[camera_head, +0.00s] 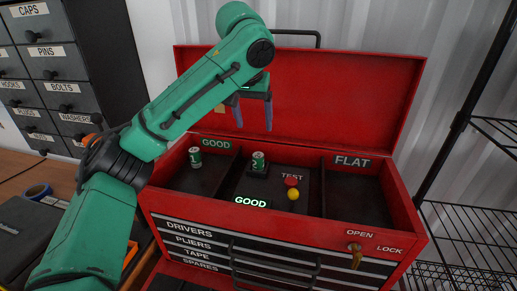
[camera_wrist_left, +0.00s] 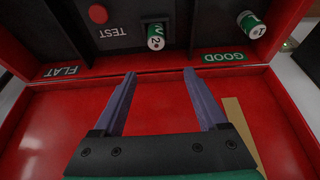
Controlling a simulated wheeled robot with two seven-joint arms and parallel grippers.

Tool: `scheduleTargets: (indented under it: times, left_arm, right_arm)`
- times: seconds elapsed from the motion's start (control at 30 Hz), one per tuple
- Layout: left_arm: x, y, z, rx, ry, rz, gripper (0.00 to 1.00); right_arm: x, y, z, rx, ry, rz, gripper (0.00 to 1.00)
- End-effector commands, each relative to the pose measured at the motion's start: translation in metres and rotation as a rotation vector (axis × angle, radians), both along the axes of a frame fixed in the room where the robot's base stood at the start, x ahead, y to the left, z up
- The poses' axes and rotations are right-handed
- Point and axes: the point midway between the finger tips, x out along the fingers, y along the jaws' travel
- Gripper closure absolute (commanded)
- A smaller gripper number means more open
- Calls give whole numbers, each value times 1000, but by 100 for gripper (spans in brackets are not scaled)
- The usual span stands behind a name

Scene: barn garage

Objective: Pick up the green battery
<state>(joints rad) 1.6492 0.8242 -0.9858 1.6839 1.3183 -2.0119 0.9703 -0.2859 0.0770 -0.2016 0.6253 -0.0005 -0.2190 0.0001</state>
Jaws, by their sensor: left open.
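Two green batteries with white bands stand in the top tray of the open red toolbox (camera_head: 300,212). Battery 2 (camera_head: 258,161) is in the black test holder (camera_head: 258,172) in the middle compartment. It also shows in the wrist view (camera_wrist_left: 155,38). Battery 1 (camera_head: 195,157) is in the left GOOD compartment, and it shows at the upper right of the wrist view (camera_wrist_left: 251,25). My left gripper (camera_head: 252,120) is open and empty, in front of the raised lid and above battery 2. The right gripper is not in view.
The FLAT compartment (camera_head: 355,195) at right looks empty. A red button (camera_head: 291,181) and a yellow ball-like part (camera_head: 293,194) are by the TEST label; a lit GOOD sign (camera_head: 250,202) is in front. The lid (camera_head: 330,100) stands up behind. A wire rack (camera_head: 470,220) is at right.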

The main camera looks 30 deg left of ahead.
Motion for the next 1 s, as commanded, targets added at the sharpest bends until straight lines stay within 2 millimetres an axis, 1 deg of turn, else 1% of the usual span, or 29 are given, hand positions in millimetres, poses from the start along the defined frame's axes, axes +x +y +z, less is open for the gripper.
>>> scheduleTargets:
  times: [0.07, 0.13, 0.2, 0.3, 0.33, 0.4, 0.47, 0.57, 0.63, 0.7, 0.8, 0.97, 1.0]
  left_arm:
    - [4, 0, -13, -1, 5, -3, 25]
    - [9, 0, -30, -3, 7, -5, 25]
    - [16, 2, -49, -4, 8, -3, 25]
    - [24, 4, -71, -5, 7, -3, 25]
    - [27, 6, -71, -2, 5, -1, 25]
    - [30, 8, -79, -1, 2, 0, 25]
    - [32, 9, -84, 0, 1, 0, 25]
    - [36, 11, -96, 1, 4, 0, 25]
    - [40, 13, -109, 1, 5, -1, 25]
    - [45, 14, -123, 0, 3, 0, 25]
    - [48, 14, -133, -2, 0, -1, 25]
    - [48, 14, -134, -1, -1, -2, 25]
    - [48, 14, -134, -1, 0, -2, 36]
  right_arm:
    - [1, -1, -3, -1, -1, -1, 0]
    - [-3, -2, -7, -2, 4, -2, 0]
    - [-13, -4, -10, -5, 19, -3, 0]
    - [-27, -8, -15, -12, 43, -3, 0]
    - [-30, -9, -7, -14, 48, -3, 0]
    - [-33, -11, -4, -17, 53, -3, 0]
    - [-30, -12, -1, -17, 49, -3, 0]
    - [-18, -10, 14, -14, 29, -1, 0]
    - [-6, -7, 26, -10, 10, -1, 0]
    - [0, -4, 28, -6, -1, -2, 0]
    - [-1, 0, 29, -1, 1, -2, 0]
    - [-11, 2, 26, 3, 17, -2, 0]
    - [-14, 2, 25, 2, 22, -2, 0]
